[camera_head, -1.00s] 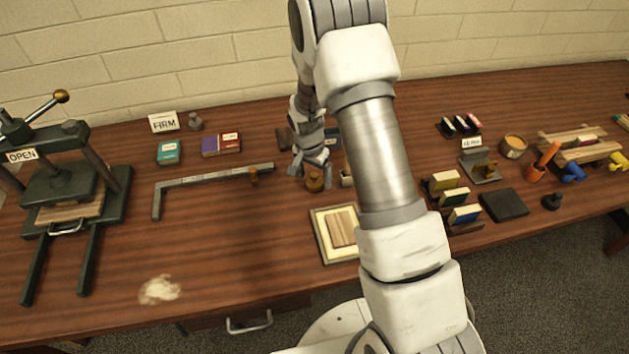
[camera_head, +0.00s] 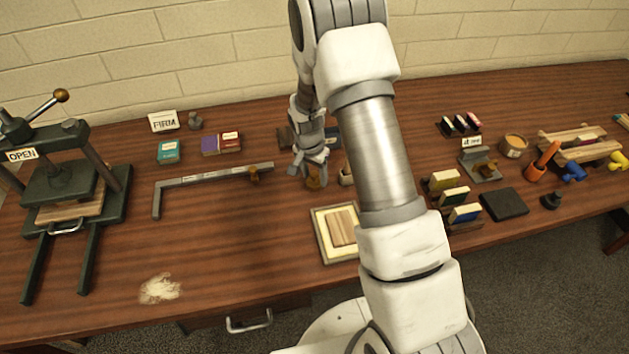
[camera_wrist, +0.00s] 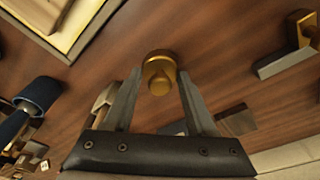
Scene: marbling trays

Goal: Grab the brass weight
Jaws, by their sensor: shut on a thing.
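The brass weight (camera_wrist: 159,74) is a small gold cylinder with a knob. In the wrist view it sits between the two fingertips of my gripper (camera_wrist: 158,86), which is shut on it. In the head view the brass weight (camera_head: 314,182) shows partly behind my gripper (camera_head: 315,171), near the middle of the table. Whether its base touches the table is hard to tell.
A framed tray (camera_head: 321,238) with a wooden block lies just in front. A metal square (camera_head: 206,179) with a small brass piece lies to the left. A press (camera_head: 118,190) stands at far left. The table's front left is mostly clear, with a pale powder patch (camera_head: 160,289).

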